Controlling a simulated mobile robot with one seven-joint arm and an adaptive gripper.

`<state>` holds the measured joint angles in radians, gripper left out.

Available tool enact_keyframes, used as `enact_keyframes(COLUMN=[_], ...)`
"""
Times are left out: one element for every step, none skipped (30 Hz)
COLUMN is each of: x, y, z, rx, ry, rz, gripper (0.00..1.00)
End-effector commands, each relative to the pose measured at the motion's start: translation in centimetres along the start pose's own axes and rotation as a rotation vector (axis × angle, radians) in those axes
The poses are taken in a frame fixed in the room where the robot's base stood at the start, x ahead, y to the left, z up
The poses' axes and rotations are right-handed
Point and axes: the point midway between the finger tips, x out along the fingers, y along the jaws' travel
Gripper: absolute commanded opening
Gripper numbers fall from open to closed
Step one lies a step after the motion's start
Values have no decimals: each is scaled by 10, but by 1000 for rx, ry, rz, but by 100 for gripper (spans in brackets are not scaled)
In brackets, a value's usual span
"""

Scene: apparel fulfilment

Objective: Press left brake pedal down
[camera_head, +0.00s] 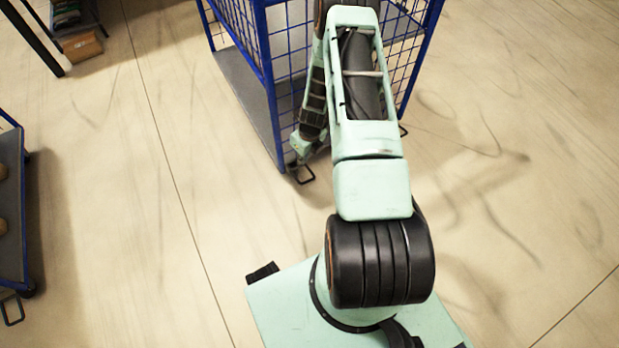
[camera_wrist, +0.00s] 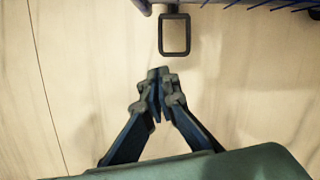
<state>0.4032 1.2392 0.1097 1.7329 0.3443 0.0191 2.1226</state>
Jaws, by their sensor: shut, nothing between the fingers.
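The left brake pedal is a black rectangular loop (camera_head: 304,182) on the floor-side edge at the near left corner of the blue wire cart. In the wrist view the pedal (camera_wrist: 161,36) is at the top centre, its loop open to the floor below. My gripper (camera_wrist: 158,73) is shut and empty, its fingertips just below the loop in the picture and apart from it in that view. In the head view my gripper (camera_head: 293,163) is low beside the cart corner, close to the pedal; its fingertips are partly unclear. I cannot tell their height over the pedal.
The blue wire cart (camera_head: 250,92) has a grey base shelf and stands ahead. Another black pedal (camera_head: 403,131) shows at its right corner. Another blue cart (camera_head: 12,205) stands at the left edge. Wooden floor between them is clear.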

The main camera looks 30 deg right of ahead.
Motion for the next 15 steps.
enact_keyframes(x=[11,15,21,24,27,30,32,33,34,34,34,34,34,34,34], y=[-5,-7,-10,-12,-14,-16,-17,-18,-19,-19,-19,-19,-19,-19,-19], z=[-10,-14,-20,-23,-25,-28,-30,-31,-32,-33,-33,-33,-33,-33,-33], rx=[67,101,142,168,189,213,227,237,246,250,253,254,254,253,252], ry=[0,-2,-3,-5,-6,-7,-8,-9,-10,-10,-10,-10,-10,-10,-10], rz=[-5,-11,-16,-21,-24,-28,-31,-33,-35,-35,-36,-36,-36,-36,-36], gripper=[0,0,0,0,0,0,0,0,0,0,0,0,0,0,0])
